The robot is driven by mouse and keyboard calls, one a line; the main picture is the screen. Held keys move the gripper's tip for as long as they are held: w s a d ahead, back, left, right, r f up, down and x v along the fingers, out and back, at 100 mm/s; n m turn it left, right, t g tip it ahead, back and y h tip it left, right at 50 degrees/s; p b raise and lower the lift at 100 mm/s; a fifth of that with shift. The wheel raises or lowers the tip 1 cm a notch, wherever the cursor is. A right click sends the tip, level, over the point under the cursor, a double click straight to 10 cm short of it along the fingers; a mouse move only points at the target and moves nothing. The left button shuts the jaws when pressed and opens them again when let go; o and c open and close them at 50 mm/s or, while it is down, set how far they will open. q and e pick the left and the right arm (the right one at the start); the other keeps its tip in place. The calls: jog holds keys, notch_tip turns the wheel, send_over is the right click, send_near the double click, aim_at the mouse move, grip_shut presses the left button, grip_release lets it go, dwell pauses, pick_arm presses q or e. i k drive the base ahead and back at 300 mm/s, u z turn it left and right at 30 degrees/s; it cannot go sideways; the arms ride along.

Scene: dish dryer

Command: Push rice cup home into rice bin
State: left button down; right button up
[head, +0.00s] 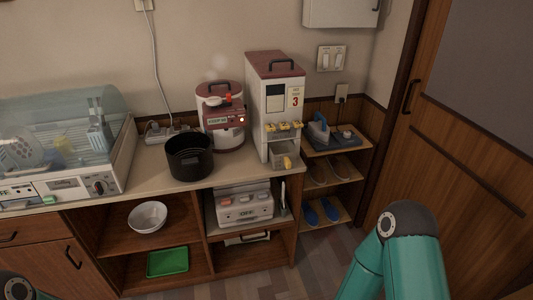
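The rice bin (262,118) is a tall white dispenser with a dark red lid and a black handle, standing on the right end of the counter. A row of yellow levers runs across its front. The rice cup (280,153), a pale see-through box with a yellow part at its front, sits in the opening low on the bin's front. It appears to stick out of the bin towards me. Neither gripper is in view. Part of my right arm shows at the lower right, well away from the cup.
A black pot (189,160) and a red-and-white rice cooker (222,116) stand left of the bin. The dish dryer (70,150) is at far left. A side shelf (350,155) holds an iron (318,130) and slippers. The counter's front edge (200,184) is clear.

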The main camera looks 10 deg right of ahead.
aim_at(283, 158)
jog(key=z, duration=0.25)
jog(key=i, duration=1.15)
jog(key=z, duration=0.95)
jog(key=i, duration=0.45)
jog(key=z, duration=0.3)
jog(key=k, duration=0.8)
jog(key=z, duration=0.2)
jog(key=i, duration=0.8)
jog(key=u, duration=0.1)
